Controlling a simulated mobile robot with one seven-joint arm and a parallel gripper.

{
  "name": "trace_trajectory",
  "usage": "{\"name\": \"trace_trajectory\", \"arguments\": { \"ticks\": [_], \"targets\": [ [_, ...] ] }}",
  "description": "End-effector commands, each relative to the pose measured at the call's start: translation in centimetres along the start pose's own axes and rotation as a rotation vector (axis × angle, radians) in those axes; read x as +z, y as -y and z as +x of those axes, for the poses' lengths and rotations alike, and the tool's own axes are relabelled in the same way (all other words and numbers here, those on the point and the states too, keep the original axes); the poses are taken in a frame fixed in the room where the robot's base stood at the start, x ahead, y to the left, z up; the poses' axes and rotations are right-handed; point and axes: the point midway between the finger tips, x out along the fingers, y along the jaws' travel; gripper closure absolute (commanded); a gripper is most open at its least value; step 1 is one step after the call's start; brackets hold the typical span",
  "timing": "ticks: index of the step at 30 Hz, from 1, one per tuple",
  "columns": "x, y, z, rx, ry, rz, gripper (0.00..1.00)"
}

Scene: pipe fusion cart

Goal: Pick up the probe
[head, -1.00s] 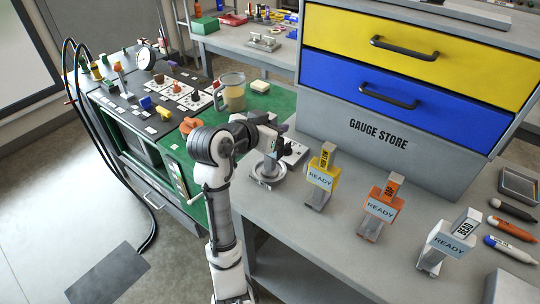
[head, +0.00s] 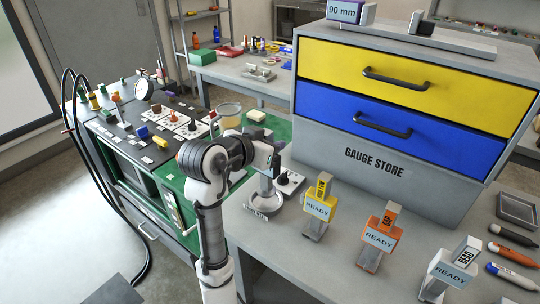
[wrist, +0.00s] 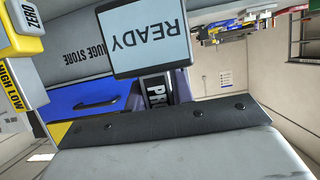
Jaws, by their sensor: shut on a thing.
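My gripper (wrist: 157,92) is shut on the probe (wrist: 156,88), a dark piece with a partly covered "PRO" label in the wrist view. A pale "READY" card (wrist: 151,40) sits at the probe's far end and shows upside down. In the head view my gripper (head: 277,155) is above the near left part of the grey bench, beside a round-based metal stand (head: 262,203). My own wrist hides most of the probe there, and I cannot tell whether it touches the bench or stand.
Yellow (head: 318,206), orange (head: 380,238) and white (head: 449,270) "READY" gauges stand on the bench to the right. The gauge store cabinet (head: 375,163) rises behind. A small knobbed box (head: 289,182) is close by the gripper. The fusion cart (head: 120,135) is at left.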

Motion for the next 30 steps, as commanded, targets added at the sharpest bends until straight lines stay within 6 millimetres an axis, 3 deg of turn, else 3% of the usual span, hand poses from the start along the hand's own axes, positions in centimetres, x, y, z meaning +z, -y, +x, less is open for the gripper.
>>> {"name": "trace_trajectory", "arguments": {
  "ticks": [6,15,22,30],
  "targets": [
    [-5.5,0.0,-2.3,-0.003,-0.005,0.008,1.00],
    [-11.6,0.0,-4.8,-0.002,-0.004,0.004,1.00],
    [-14.2,0.0,-5.9,-0.001,-0.003,0.001,1.00],
    [-15.0,0.0,-6.3,0.000,-0.002,0.000,1.00]
  ]
}}
